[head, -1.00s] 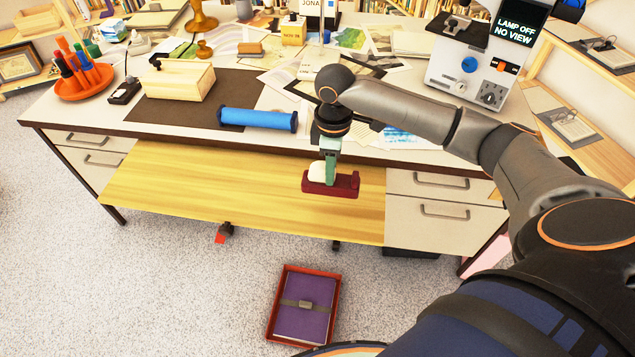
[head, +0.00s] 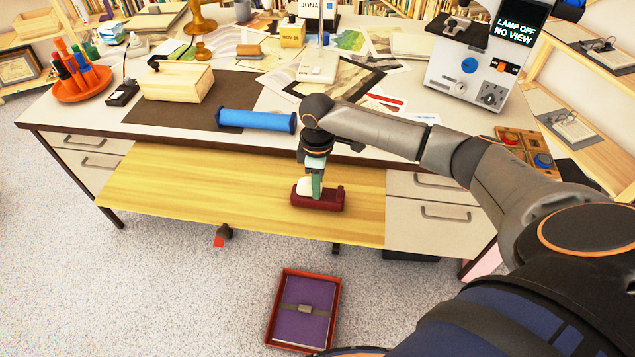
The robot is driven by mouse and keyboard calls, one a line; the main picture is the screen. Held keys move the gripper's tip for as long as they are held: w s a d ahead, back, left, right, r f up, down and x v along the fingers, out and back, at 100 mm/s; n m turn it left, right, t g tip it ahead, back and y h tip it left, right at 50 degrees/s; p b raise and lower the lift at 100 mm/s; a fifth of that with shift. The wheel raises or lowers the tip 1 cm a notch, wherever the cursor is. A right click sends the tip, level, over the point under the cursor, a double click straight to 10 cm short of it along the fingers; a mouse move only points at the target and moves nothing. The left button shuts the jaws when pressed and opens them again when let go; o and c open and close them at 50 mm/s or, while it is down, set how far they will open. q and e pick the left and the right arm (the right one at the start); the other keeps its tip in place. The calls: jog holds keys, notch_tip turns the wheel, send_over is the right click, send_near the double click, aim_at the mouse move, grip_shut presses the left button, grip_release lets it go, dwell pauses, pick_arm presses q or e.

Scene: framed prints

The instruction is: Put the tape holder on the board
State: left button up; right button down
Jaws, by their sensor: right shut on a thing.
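The tape holder (head: 329,201) is dark red with a pale roll of tape on its left part. It is upright at the light wooden board (head: 190,198), which juts out below the desk top. My right gripper (head: 317,186) comes down from above and is shut on the tape holder. The tape holder appears at or just above the board's surface, right of its middle; I cannot tell whether it touches. My left gripper is not in view.
The desk top above holds a blue roller (head: 256,121), a wooden box (head: 177,82), a red pen dish (head: 82,88) and a lamp-control machine (head: 470,70). A red tray (head: 272,318) with a purple book lies on the floor. The board's left part is bare.

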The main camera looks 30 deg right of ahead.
jog(key=c, duration=0.6)
grip_release()
jog(key=shift+c, duration=0.2)
jog(key=shift+r, duration=0.1)
notch_tip(320, 180, up, 12)
jog(key=p, duration=0.2)
jog(key=s+a+f+m+t+y, duration=0.1)
jog(key=s+a+f+t+y, duration=0.2)
jog(key=a+f, duration=0.5)
jog(key=s+a+f+m+t+y, duration=0.1)
jog(key=s+a+f+t+y, duration=0.15)
jog(key=a+f, duration=0.55)
jog(key=s+d+f+m+t+h, duration=0.1)
jog(key=s+f+m+t, duration=0.1)
jog(key=s, duration=0.4)
jog(key=s+d+f+m+t+h, duration=0.1)
jog(key=s+d+f+m+h, duration=0.1)
jog(key=s, duration=0.5)
jog(key=shift+f+m+t, duration=0.35)
jog(key=shift+f+m, duration=0.35)
jog(key=shift+f, duration=0.2)
jog(key=shift+s, duration=0.1)
